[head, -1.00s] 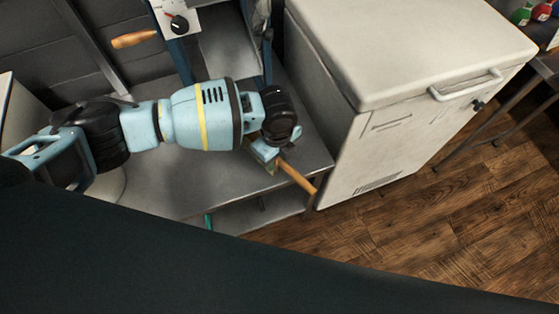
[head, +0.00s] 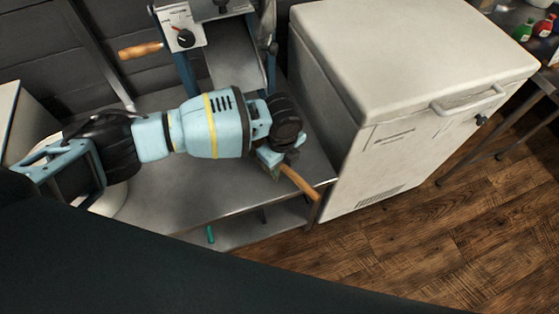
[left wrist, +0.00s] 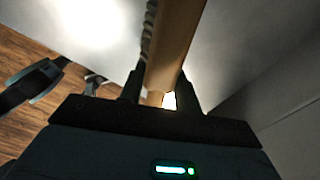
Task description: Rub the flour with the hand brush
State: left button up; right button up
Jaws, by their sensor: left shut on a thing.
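My left gripper (head: 272,160) is low over the metal table near its front right corner, shut on the hand brush. The brush's wooden handle (head: 299,181) sticks out toward the lower right, at the table's edge. In the left wrist view, the handle (left wrist: 178,40) runs up between the two fingers, with dark bristles (left wrist: 148,30) along its left side. I cannot tell whether the bristles touch the table. I cannot make out the flour in either view; my arm covers part of the table.
The metal table (head: 190,195) has a lower shelf with a small green thing (head: 211,234). A machine with a dial (head: 186,38) and a wooden handle (head: 141,50) stands at the back. A white chest (head: 400,70) closely flanks the table on the right. Wooden floor lies in front.

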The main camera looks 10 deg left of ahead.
pick_arm(q)
jog(key=shift+s+d+p, duration=0.45)
jog(key=shift+s+p, duration=0.05)
jog(key=shift+s, duration=0.2)
jog(key=shift+s+d+p, duration=0.4)
jog(key=shift+s+p, duration=0.1)
jog(key=shift+s, duration=0.15)
jog(key=shift+s+d, duration=0.2)
jog(key=shift+s, duration=0.1)
jog(key=shift+f, duration=0.1)
pick_arm(e)
jog(key=r, duration=0.2)
jog(key=shift+w+r, duration=0.25)
jog(key=shift+r, duration=0.15)
pick_arm(q)
jog(key=shift+r+p, duration=0.5)
jog(key=shift+p, duration=0.1)
notch_tip(320, 180, up, 3)
jog(key=p, duration=0.3)
jog(key=shift+w+r, duration=0.15)
jog(key=shift+r, duration=0.05)
jog(key=shift+r+p, duration=0.9)
pick_arm(e)
jog(key=w+r+t, duration=0.1)
jog(key=w+r, duration=0.2)
jog(key=r, duration=0.3)
pick_arm(q)
jog(key=shift+r, duration=0.1)
pick_arm(e)
jog(key=shift+r, duration=0.15)
